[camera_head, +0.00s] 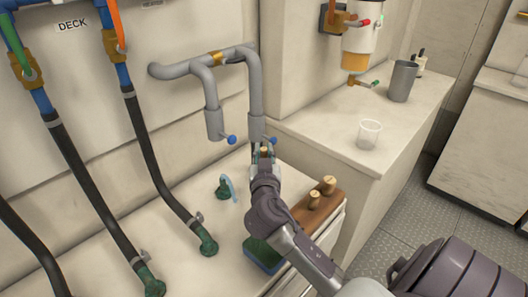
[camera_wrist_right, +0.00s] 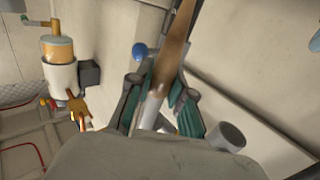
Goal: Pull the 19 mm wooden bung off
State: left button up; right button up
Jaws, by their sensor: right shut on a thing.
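My right gripper (camera_head: 264,154) points up just below the right-hand grey pipe outlet (camera_head: 256,128), beside its blue knob (camera_head: 272,140). It is shut on a small tan wooden bung (camera_head: 264,150), mostly hidden by the fingers. I cannot tell whether the bung is still inside the outlet. In the wrist view the fingers (camera_wrist_right: 160,100) close around a long brown-to-grey shape (camera_wrist_right: 176,45); its parts are hard to separate. The blue knob (camera_wrist_right: 138,51) shows beside it. The left gripper is not in view.
Two wooden bungs (camera_head: 314,200) (camera_head: 329,185) stand on a brown block (camera_head: 322,212) below my right arm. A green sponge-like block (camera_head: 262,254) is nearby. A second outlet (camera_head: 214,124) hangs left. Black hoses (camera_head: 150,160) run further left. A clear cup (camera_head: 369,134) and metal tumbler (camera_head: 403,82) stand on the counter.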

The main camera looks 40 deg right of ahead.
jog(key=shift+f, duration=0.3)
jog(key=shift+s, duration=0.1)
jog(key=s+d, duration=0.1)
jog(key=s, duration=0.7)
jog(key=shift+s+b, duration=0.4)
jog(key=shift+b, duration=0.05)
dwell(0.8)
jog(key=shift+d+r, duration=0.1)
